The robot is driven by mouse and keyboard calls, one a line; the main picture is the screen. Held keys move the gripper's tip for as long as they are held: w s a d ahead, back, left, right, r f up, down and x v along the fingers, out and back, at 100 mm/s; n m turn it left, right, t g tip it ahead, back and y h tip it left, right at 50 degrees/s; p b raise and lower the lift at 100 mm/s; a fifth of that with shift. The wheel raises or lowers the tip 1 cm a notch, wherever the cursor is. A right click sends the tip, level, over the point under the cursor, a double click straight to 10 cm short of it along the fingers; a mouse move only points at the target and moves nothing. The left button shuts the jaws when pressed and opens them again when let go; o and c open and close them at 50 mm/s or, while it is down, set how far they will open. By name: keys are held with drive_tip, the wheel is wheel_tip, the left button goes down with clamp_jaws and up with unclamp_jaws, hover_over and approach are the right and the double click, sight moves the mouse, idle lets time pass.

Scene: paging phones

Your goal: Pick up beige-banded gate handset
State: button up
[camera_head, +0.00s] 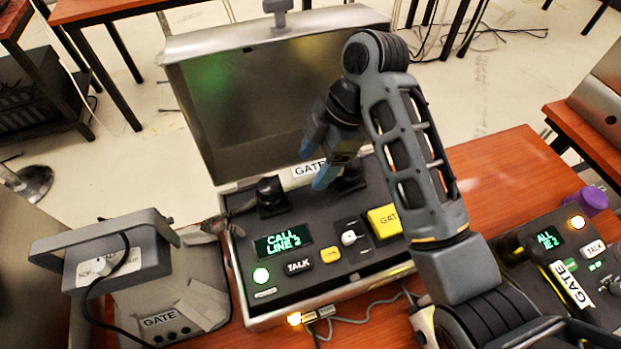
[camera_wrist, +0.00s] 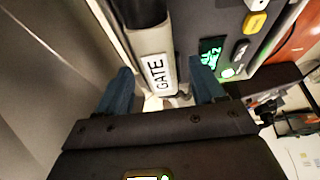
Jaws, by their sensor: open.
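The gate handset (camera_head: 299,181) lies across the black cradles of the open case. It is dark at its ends with a pale beige middle and a white GATE label. In the wrist view the pale handset (camera_wrist: 150,38) runs down between the fingertips, its GATE label facing me. My gripper (camera_head: 320,160) is open at the handset's middle. Its blue fingers (camera_wrist: 162,70) stand on either side of the handset, with gaps visible, and it is not gripped. Exact depth is hard to tell. My gripper hides part of the handset's right end in the head view.
The case (camera_head: 238,290) has a raised lid (camera_head: 285,95) behind the handset, a CALL LINE 2 screen (camera_head: 283,242) and buttons. A grey GATE unit (camera_head: 180,300) stands left. Another phone panel (camera_head: 545,262) with a GATE-labelled part and a purple object (camera_head: 593,199) are right. Bare table (camera_head: 500,165) shows right.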

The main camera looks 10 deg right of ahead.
sight(313, 168)
drive_tip(key=x, duration=0.3)
drive_tip(key=shift+a+f, duration=0.2)
drive_tip(key=shift+f, duration=0.4)
drive_tip(key=shift+f, duration=0.25)
drive_tip(key=shift+a, duration=0.1)
drive_tip(key=c, duration=1.2)
drive_tip(key=shift+r, duration=0.1)
drive_tip(key=r, duration=0.1)
drive_tip(key=r+p, duration=0.1)
drive_tip(key=r, duration=0.3)
drive_tip(key=shift+s+d+r, duration=0.1)
drive_tip(key=shift+d+r, duration=0.1)
drive_tip(key=shift+d, duration=0.2)
drive_tip(key=shift+s+d+r+p, duration=0.8)
drive_tip(key=shift+d+r+p, duration=0.2)
drive_tip(key=shift+d, duration=0.65)
drive_tip(key=shift+s+d+r+p, duration=0.8)
drive_tip(key=shift+d+r+p, duration=0.2)
drive_tip(key=shift+d, duration=0.6)
drive_tip(key=shift+s+d+r+p, duration=0.8)
drive_tip(key=shift+d+r+p, duration=0.2)
drive_tip(key=shift+d, duration=0.65)
